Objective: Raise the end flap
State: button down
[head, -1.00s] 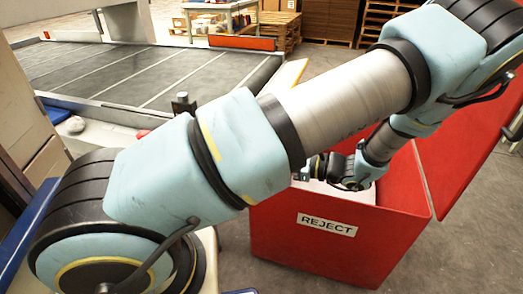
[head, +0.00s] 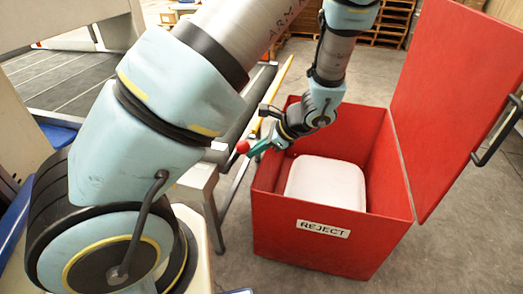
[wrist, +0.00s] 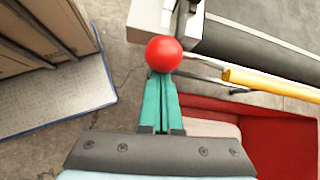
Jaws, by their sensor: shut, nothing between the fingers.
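A red ball knob (head: 242,146) is at the tips of my gripper (head: 255,149), left of the red box. In the wrist view the knob (wrist: 164,54) sits just beyond the tips of the two green fingers (wrist: 161,80), which are together and empty. It overlaps the tips, and I cannot tell whether they touch. A dark rod (wrist: 181,20) rises behind the knob, beside a pale block (wrist: 150,18). I cannot pick out the end flap for certain in either view.
The red REJECT box (head: 300,248) stands open with a white pillow (head: 326,182) inside. Its raised lid (head: 440,90) is on the right. A yellow bar (wrist: 270,82) lies right of the knob in the wrist view. A dark conveyor (head: 75,85) is at the far left.

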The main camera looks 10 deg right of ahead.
aim_at(244, 141)
jog(key=a+r+h+p, duration=0.1)
jog(key=w+a+r+g+h+p, duration=0.1)
jog(key=shift+w+a+r, duration=0.2)
jog(key=shift+a+r, duration=0.05)
jog(key=shift+a, duration=0.1)
jog(key=shift+w+a+r+g+h+p, duration=0.2)
jog(key=shift+w+a+g+h+p, duration=0.15)
jog(key=shift+a+h, duration=0.15)
jog(key=shift+w+a+r+g+h+p, duration=0.15)
jog(key=shift+w+a+g+h+p, duration=0.1)
jog(key=shift+a+h+p, duration=0.2)
jog(key=shift+w+a+r, duration=0.15)
jog(key=shift+w+a, duration=0.15)
jog(key=shift+a, duration=0.4)
jog(key=shift+w+a, duration=0.1)
jog(key=shift+a, duration=0.05)
jog(key=d+f, duration=0.1)
jog(key=s+d+f+b, duration=0.1)
jog(key=d, duration=0.1)
jog(key=shift+d+f, duration=0.25)
jog(key=shift+f, duration=0.05)
jog(key=v, duration=1)
jog(key=shift+a+r, duration=0.25)
jog(key=shift+r, duration=0.05)
jog(key=shift+w, duration=0.1)
